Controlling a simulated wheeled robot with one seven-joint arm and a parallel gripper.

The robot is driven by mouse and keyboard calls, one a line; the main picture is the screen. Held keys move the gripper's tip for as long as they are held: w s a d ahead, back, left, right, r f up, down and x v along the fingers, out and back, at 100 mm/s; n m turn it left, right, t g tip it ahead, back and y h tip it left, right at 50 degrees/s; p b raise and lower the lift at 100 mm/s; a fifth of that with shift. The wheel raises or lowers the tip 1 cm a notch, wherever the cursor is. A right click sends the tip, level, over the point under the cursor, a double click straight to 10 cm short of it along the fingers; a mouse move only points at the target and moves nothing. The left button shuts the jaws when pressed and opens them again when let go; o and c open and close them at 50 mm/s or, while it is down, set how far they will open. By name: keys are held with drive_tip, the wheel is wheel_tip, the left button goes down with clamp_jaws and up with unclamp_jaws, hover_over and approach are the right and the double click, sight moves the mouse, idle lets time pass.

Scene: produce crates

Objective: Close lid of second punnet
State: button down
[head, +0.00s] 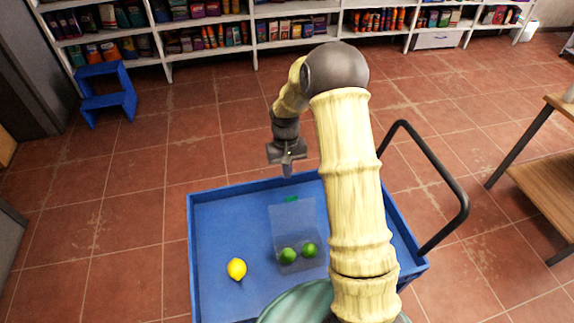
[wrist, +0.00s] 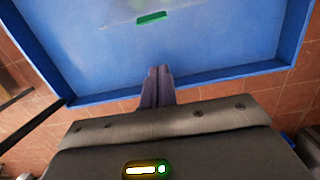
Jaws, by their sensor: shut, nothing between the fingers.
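One clear punnet (head: 298,267) stands in the blue tray in the head view, with two limes (head: 287,256) (head: 309,250) in it. Its clear lid (head: 292,222) is open, standing up on the far side and leaning a little back. I cannot tell whether this is the second punnet; no other is visible, and my arm covers part of the tray. My gripper (head: 288,171) is shut and empty, above the tray's far edge, beyond the lid and apart from it. In the wrist view its fingertips (wrist: 158,70) are together over the tray's blue floor.
A lemon (head: 236,269) lies left of the punnet. A small green piece (head: 291,199) shows by the lid's top and also in the wrist view (wrist: 152,18). The blue tray (head: 191,245) has raised walls and a dark handle (head: 455,180) at right. Its left part is largely free.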

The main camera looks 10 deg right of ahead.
drive_tip(key=shift+s+f+p, duration=0.95)
drive_tip(key=shift+s+f, duration=1.1)
drive_tip(key=shift+s, duration=0.1)
drive_tip(key=shift+w, duration=0.15)
